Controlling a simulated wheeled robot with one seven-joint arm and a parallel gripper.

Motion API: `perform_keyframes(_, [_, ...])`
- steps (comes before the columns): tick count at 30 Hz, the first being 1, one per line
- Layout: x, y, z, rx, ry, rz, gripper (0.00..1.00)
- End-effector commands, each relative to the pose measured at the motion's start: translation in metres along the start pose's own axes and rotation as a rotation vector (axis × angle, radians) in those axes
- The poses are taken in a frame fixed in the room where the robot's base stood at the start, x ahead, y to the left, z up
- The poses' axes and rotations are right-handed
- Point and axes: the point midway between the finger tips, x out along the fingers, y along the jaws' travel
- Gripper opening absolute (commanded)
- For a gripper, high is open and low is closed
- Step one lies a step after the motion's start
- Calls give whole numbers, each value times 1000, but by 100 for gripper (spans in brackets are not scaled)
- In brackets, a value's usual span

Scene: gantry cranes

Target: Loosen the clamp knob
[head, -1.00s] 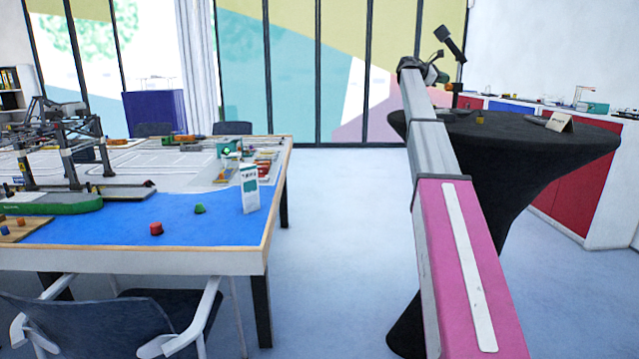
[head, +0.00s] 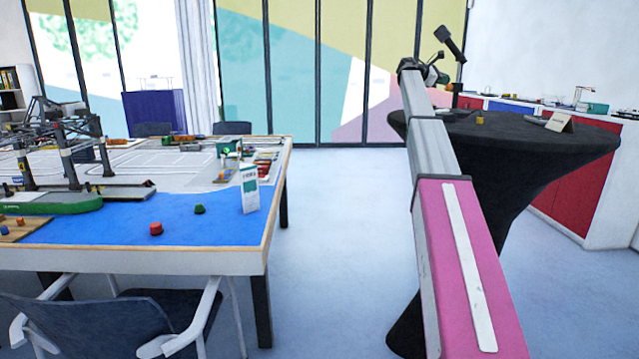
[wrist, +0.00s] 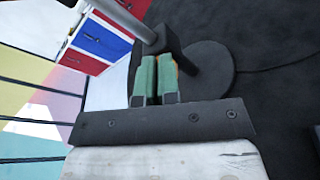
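A dark stand with a pole (head: 459,75) and a tilted black head rises from the round black table, at the end of my arm in the head view. The wrist view shows its pole (wrist: 128,20), a black clamp block (wrist: 168,40) and a round black base (wrist: 207,72). My gripper (wrist: 157,62) is at the clamp block, its two green-padded fingers close together. A sliver of an orange part, seemingly the clamp knob (wrist: 178,62), shows beside the right finger; the fingers hide most of it. The fingers seem shut on it, with a narrow gap between them.
The round table (head: 540,145) also carries a small yellow item (head: 480,118) and a sign card (head: 560,122). A large table (head: 150,258) with crane models stands at left, with a chair (head: 120,320) before it. Floor between the tables is clear.

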Motion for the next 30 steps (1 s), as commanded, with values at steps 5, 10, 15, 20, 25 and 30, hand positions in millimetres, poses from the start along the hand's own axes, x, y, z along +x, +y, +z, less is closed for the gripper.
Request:
perform_keyframes(5, [9, -7, 1, -2, -4, -15, 0])
perform_keyframes(10, [9, -7, 0, -2, -4, -15, 0])
perform_keyframes(15, [9, -7, 2, -2, -4, -15, 0])
perform_keyframes(20, [7, -8, 8, -2, -5, -15, 0])
perform_keyframes(25, [4, -7, 10, -2, -8, -13, 0])
perform_keyframes(30, [-11, -6, 7, -1, -7, -11, 0])
